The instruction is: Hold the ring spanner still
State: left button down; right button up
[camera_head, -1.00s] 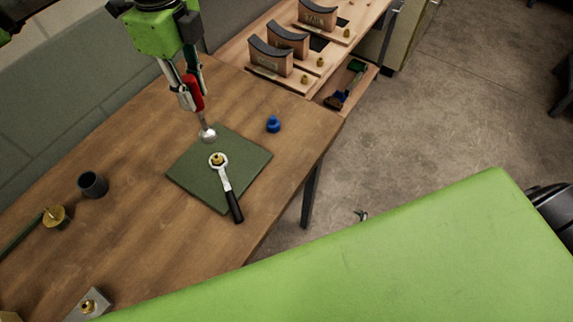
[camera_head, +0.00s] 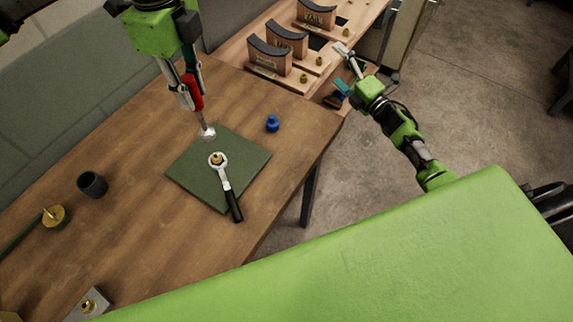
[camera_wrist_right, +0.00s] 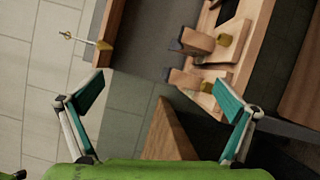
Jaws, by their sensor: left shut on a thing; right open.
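The ring spanner (camera_head: 226,183) has a silver ring end and a black handle. It lies on a dark green mat (camera_head: 190,180) on the wooden table, its ring around a brass fitting (camera_head: 217,158), with the handle toward the table's front edge. My left gripper (camera_head: 190,95) is shut on a red-handled tool (camera_head: 197,98). The tool points down, its silver tip above or at the mat's far corner, apart from the spanner. My right gripper (camera_head: 343,68) is open and empty by the wooden rack, well away from the spanner. It also shows open in the right wrist view (camera_wrist_right: 162,95).
A blue object (camera_head: 272,124) stands right of the mat. A dark cup (camera_head: 92,185), a brass disc (camera_head: 54,217) and a grey block with a brass fitting (camera_head: 88,305) are on the left. The rack (camera_head: 285,80) holds several curved dark-topped blocks.

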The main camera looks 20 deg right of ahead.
jog(key=a+r+n+y, duration=0.5)
jog(key=a+r+n, duration=0.1)
jog(key=r+n, duration=0.2)
jog(key=s+a+r+n+g+y, duration=0.1)
jog(key=s+a+n+g+y, duration=0.45)
jog(key=a+n, duration=0.35)
jog(key=n+g, duration=1.3)
jog(key=n, duration=0.2)
send_near(235, 197)
jog(key=d+r, duration=0.1)
jog(key=d, duration=0.2)
jog(key=shift+d+r+h, duration=0.1)
jog(key=shift+r+h, duration=0.25)
jog(key=shift+r, duration=0.05)
jog(key=shift+a+f, duration=0.15)
jog(key=shift+a, duration=0.15)
jog(key=x, duration=1.1)
jog(key=shift+w+a+f, duration=0.1)
